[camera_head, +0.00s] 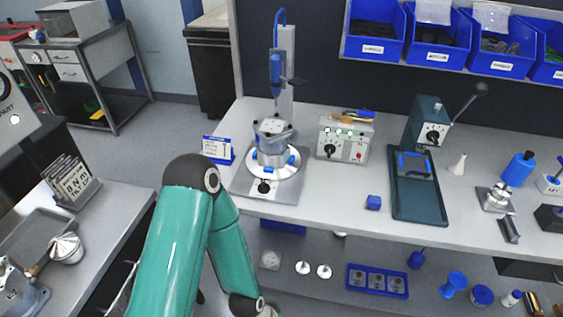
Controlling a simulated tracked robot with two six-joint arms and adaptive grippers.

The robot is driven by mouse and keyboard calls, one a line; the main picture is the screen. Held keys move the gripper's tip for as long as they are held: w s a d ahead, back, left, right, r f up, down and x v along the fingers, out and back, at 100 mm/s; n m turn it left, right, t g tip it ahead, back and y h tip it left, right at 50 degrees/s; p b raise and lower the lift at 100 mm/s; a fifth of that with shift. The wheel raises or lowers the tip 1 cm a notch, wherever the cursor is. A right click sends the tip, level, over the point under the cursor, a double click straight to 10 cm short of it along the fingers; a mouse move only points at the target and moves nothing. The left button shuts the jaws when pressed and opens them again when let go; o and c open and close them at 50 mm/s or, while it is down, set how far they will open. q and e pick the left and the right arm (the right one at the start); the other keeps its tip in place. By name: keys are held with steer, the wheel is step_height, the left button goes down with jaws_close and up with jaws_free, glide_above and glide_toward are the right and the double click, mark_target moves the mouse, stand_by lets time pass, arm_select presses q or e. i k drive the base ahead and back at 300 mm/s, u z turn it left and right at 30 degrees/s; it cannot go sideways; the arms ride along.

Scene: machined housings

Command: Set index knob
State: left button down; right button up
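A fixture with a round white turntable (274,163) stands on the workbench, with a grey machined housing (272,135) and blue clamps on it. A small black knob (264,187) sits on the front of its base plate. Other black knobs show on the grey control box (345,140) and on the dark green lever press (428,124). I cannot tell which of them is the index knob, and their settings are too small to read. One teal arm of mine bends at the lower left, its wrist near the bottom edge. Neither gripper is in view.
A blue spindle (276,70) on a column stands behind the fixture. Blue bins (436,38) line the back. A lower shelf holds a blue tray (377,281). The bench's front middle is mostly clear.

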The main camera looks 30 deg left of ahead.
mark_target(264, 188)
steer(key=u, duration=1.3)
steer(key=k, duration=0.85)
steer(key=z, duration=0.25)
steer(key=i, duration=1)
steer(key=z, duration=0.1)
